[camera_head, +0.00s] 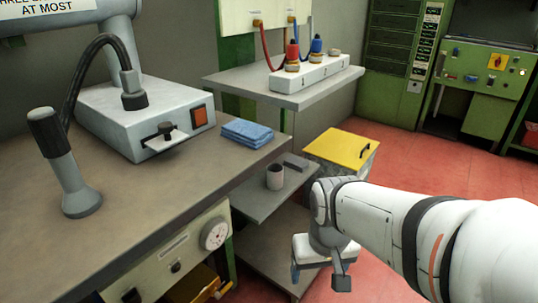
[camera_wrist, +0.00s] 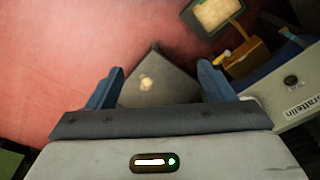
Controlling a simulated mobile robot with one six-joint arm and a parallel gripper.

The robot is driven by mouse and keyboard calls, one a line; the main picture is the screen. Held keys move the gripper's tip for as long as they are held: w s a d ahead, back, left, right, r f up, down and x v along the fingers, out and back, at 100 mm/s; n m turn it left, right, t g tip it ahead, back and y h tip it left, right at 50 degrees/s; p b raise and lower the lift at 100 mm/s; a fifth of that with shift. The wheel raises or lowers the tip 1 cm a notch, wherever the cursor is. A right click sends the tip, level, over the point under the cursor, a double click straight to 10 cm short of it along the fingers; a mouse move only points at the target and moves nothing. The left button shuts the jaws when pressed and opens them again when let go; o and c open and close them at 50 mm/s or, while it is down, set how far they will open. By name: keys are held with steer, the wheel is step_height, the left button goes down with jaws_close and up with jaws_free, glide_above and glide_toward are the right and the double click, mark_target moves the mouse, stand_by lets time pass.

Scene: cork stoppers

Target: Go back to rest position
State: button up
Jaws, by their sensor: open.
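My gripper (camera_head: 318,277) hangs at the end of my arm, low over the red floor and to the right of the lower shelf. In the wrist view my gripper (camera_wrist: 160,88) has its two blue fingers spread apart with nothing held between them. Beyond the fingers a dark grey flat surface (camera_wrist: 158,90) with a pale spot shows above the red floor. A white block (camera_head: 318,73) on the upper shelf carries a red vessel (camera_head: 292,52), a blue vessel (camera_head: 316,47) and a small cork-coloured stopper (camera_head: 335,52).
A workbench (camera_head: 130,210) at left holds a grey-white machine (camera_head: 145,120), a black-topped lever (camera_head: 68,165) and folded blue cloths (camera_head: 247,131). A cup (camera_head: 275,177) stands on the lower shelf. A yellow-lidded box (camera_head: 341,148) stands behind my arm. Red floor (camera_head: 440,160) is clear at right.

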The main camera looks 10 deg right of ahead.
steer(key=w+d+r+t+p, duration=0.1)
steer(key=w+r+p, duration=0.1)
steer(key=r+p, duration=1.15)
steer(key=w+d+r+t+p, duration=0.1)
steer(key=w+r+p, duration=0.1)
steer(key=r+p, duration=1.15)
steer(key=s+a+r+p, duration=0.2)
steer(key=s+r+p, duration=0.2)
steer(key=r, duration=0.5)
steer(key=shift+s+g+p, duration=0.25)
steer(key=shift+g+p, duration=0.05)
steer(key=shift+p, duration=0.35)
